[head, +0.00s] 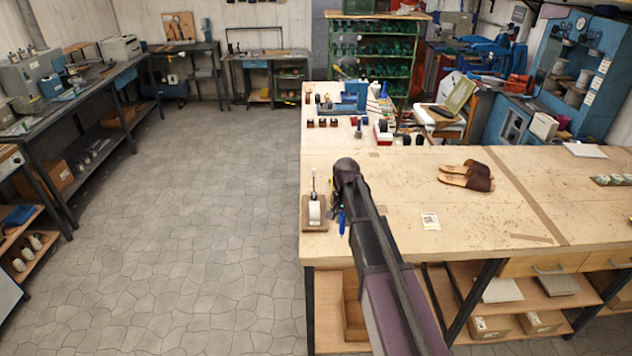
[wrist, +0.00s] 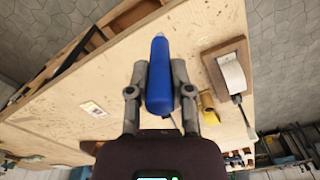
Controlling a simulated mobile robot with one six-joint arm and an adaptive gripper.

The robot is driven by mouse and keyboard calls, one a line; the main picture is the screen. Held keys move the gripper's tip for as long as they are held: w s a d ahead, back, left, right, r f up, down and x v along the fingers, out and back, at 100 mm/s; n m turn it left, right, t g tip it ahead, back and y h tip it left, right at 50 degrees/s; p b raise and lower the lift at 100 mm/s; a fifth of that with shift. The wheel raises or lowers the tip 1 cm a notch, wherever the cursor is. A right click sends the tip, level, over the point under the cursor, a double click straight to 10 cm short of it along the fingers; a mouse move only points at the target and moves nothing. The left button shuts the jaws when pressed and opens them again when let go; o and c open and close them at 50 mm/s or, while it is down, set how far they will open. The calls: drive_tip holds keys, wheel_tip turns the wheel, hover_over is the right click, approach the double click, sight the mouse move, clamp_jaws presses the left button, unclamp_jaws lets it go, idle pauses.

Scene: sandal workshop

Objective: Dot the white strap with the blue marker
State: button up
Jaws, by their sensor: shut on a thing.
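The white strap (head: 314,211) lies on a small brown wooden board (head: 306,227) near the left edge of the workbench. In the wrist view the strap (wrist: 233,76) and its board (wrist: 211,58) are right of my gripper (wrist: 160,72). My gripper is shut on the blue marker (wrist: 160,88), and its narrow tip points away from the wrist. In the head view the marker (head: 341,222) shows just right of the board, and my arm hides most of the gripper. The marker appears apart from the strap.
A yellow-brown curled piece (wrist: 208,105) is beside the board. A small printed card (head: 430,221) and brown sandals (head: 468,177) lie on the workbench (head: 400,200) to the right. Bottles, small blocks and tools crowd its far end. Open floor (head: 200,230) is to the left.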

drive_tip(key=shift+s+f+b, duration=0.15)
drive_tip(key=shift+f+b, duration=0.2)
drive_tip(key=shift+f, duration=0.35)
wheel_tip(320, 180, down, 10)
drive_tip(key=b, duration=1)
drive_tip(key=shift+s, duration=0.25)
drive_tip(key=shift+d, duration=0.15)
